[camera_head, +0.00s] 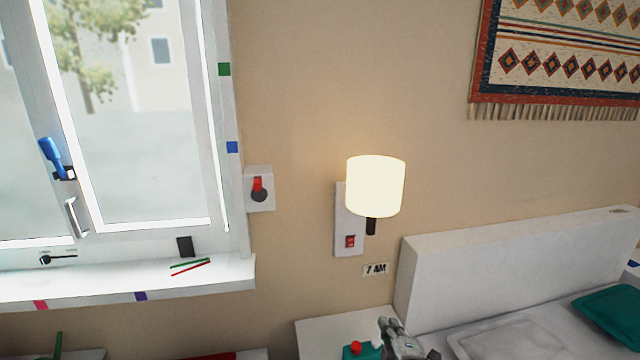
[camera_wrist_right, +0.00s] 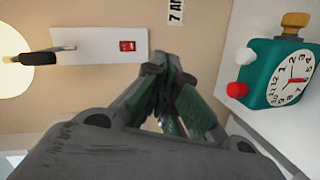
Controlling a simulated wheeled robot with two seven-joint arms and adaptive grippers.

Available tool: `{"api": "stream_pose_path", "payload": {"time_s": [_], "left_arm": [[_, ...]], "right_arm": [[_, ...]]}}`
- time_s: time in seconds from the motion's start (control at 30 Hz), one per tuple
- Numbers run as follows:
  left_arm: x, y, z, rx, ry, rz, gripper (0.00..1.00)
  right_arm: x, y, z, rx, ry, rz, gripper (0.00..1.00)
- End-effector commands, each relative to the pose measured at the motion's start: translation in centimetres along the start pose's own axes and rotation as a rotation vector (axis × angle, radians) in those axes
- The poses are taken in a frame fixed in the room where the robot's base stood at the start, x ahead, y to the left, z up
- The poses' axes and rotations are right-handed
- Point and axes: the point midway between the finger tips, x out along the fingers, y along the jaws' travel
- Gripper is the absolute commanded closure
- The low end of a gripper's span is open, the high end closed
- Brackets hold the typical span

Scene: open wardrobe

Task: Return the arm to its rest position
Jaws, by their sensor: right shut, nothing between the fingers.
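My right gripper (camera_head: 391,327) shows at the bottom of the head view, low in front of the bedside surface. In the right wrist view my right gripper (camera_wrist_right: 168,62) has its fingertips together with nothing between them. It is apart from the red lamp switch (camera_wrist_right: 127,46) and from the teal alarm clock (camera_wrist_right: 280,75). In the head view the clock (camera_head: 360,350) is cut by the lower edge, just left of the gripper. My left gripper is not in view.
A lit wall lamp (camera_head: 375,185) has a red switch (camera_head: 350,241) on its plate. A white headboard (camera_head: 500,255) stands at right. A window sill (camera_head: 110,285) runs along the left. A red-handled wall knob (camera_head: 258,188) is beside the window.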

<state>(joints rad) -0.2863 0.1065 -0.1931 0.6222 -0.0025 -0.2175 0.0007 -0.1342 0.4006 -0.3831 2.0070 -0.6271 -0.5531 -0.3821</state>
Motion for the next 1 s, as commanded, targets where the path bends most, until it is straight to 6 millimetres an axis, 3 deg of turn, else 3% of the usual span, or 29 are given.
{"api": "stream_pose_path", "payload": {"time_s": [0.27,0.5,0.8,1.0], "left_arm": [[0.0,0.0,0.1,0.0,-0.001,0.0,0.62],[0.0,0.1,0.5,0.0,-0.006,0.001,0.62],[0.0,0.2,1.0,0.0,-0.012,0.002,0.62],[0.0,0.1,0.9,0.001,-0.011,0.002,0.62]], "right_arm": [[-3.5,-2.4,2.7,0.279,-0.176,-0.133,1.0],[-8.1,-5.6,4.9,0.543,-0.362,-0.288,1.0],[-15.4,-9.4,5.9,0.833,-0.589,-0.497,1.0],[-19.4,-10.9,5.8,0.952,-0.699,-0.604,1.0]]}}
